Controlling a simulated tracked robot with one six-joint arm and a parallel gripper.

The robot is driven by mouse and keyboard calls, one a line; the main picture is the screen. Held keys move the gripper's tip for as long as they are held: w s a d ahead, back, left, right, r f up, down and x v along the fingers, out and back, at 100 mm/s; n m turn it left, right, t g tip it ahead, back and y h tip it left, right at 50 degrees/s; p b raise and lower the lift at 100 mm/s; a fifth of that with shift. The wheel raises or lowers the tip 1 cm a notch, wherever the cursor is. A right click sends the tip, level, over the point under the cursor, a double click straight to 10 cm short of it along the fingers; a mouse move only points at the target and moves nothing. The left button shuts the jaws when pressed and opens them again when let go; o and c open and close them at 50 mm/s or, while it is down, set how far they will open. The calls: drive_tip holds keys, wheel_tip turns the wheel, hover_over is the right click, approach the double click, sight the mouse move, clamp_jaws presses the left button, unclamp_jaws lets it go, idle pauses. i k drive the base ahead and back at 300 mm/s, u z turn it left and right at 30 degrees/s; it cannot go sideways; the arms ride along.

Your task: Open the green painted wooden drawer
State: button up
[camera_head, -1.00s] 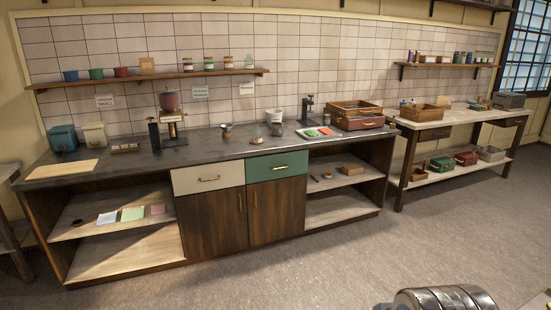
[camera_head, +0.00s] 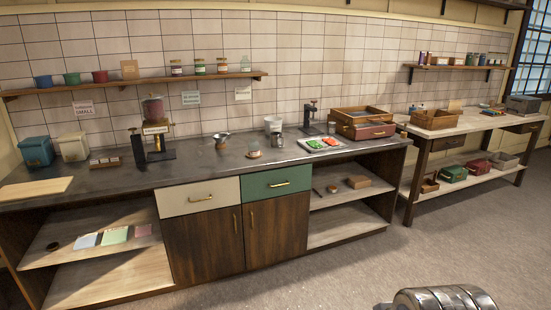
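The green painted drawer (camera_head: 279,182) sits under the dark worktop, to the right of a cream drawer (camera_head: 198,196). It has a horizontal brass handle (camera_head: 280,184) on its front. Its front looks flush with the cream drawer, so it appears shut. A metal segmented part of my own arm (camera_head: 444,299) shows at the bottom right edge, well in front of the cabinet. My gripper's fingers are not visible in this view.
Below the drawers are two dark wooden doors (camera_head: 203,245). Open shelves flank them. The worktop (camera_head: 110,180) holds a grinder (camera_head: 153,130), a tray (camera_head: 321,143) and a wooden case (camera_head: 362,121). A second bench (camera_head: 472,122) stands at right. The grey floor (camera_head: 370,265) in front is clear.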

sight(261, 185)
drive_tip(key=i, duration=2.6)
drive_tip(key=u, duration=2.15)
drive_tip(key=i, duration=0.2)
drive_tip(key=z, duration=0.15)
